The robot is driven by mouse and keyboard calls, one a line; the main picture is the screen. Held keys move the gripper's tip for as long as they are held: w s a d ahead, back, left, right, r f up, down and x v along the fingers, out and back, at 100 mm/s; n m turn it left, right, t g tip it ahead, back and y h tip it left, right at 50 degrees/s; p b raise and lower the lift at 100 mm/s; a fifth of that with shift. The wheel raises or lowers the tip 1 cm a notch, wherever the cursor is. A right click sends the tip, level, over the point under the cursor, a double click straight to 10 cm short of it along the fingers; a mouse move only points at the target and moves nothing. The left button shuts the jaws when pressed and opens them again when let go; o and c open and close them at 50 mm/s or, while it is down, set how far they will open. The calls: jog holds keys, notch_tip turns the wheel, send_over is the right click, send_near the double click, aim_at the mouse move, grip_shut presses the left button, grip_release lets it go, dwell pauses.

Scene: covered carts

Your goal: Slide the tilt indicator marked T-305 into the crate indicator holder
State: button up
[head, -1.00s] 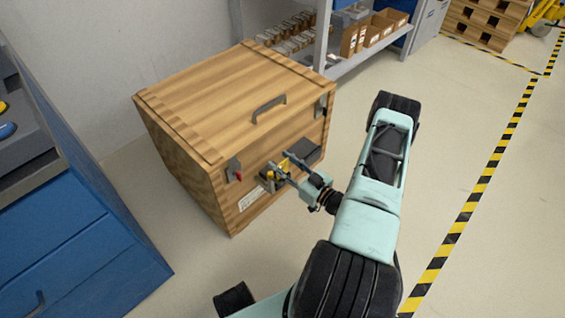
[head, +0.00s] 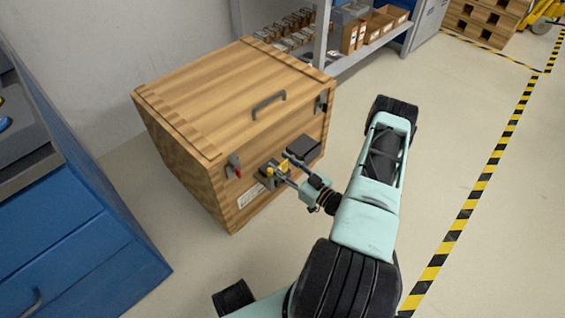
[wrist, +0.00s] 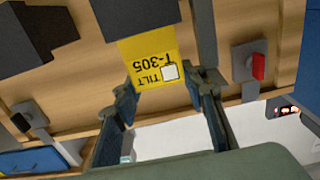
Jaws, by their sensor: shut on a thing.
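The yellow tilt indicator (wrist: 152,58), marked TILT and T-305, appears upside down in the wrist view. My gripper (wrist: 162,84) is shut on it, with one finger at each side edge. A dark block (wrist: 130,14), apparently the indicator holder, meets or overlaps the indicator's far end. I cannot tell how far the indicator is inside it. In the head view, my gripper (head: 285,168) is at the front face of the wooden crate (head: 215,95), by the grey holder (head: 268,181). The indicator there is small and partly hidden by the fingers.
A dark box (head: 304,149) sits on the crate front, right of the holder. A latch with a red tab (head: 236,170) is to its left. A blue cabinet (head: 70,240) stands left, a shelf (head: 350,65) behind. Open floor lies to the right.

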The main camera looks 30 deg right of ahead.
jog(key=shift+a+f, duration=0.1)
jog(key=shift+f, duration=0.95)
jog(key=o, duration=1)
jog(key=shift+c, duration=0.2)
jog(key=shift+s, duration=0.1)
jog(key=v, duration=0.7)
jog(key=shift+s+d, duration=0.3)
jog(key=shift+r, duration=0.15)
